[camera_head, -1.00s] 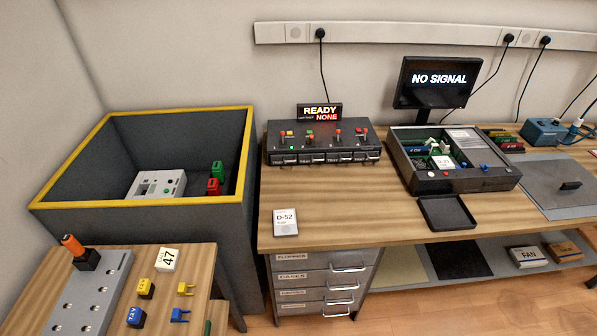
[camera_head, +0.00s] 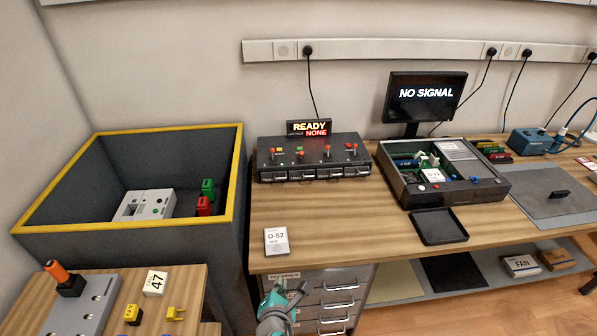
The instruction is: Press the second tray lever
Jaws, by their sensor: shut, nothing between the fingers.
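The tray unit (camera_head: 310,171) is a dark box on the wooden bench, with several levers with red tops along its upper face and several trays with pale labels along its front. The second lever from the left (camera_head: 300,153) stands upright. A small display (camera_head: 309,128) behind the unit reads "READY" and "NONE". My gripper (camera_head: 283,292) shows at the bottom of the view, in front of the drawer cabinet and below the bench edge, well apart from the levers. It is shut and empty.
A card marked D-52 (camera_head: 276,241) lies near the bench's front edge. An opened case (camera_head: 446,174) with a black tray before it stands right of the unit. A deep yellow-rimmed bin (camera_head: 240,170) stands left. Bare bench (camera_head: 340,215) lies in front of the unit.

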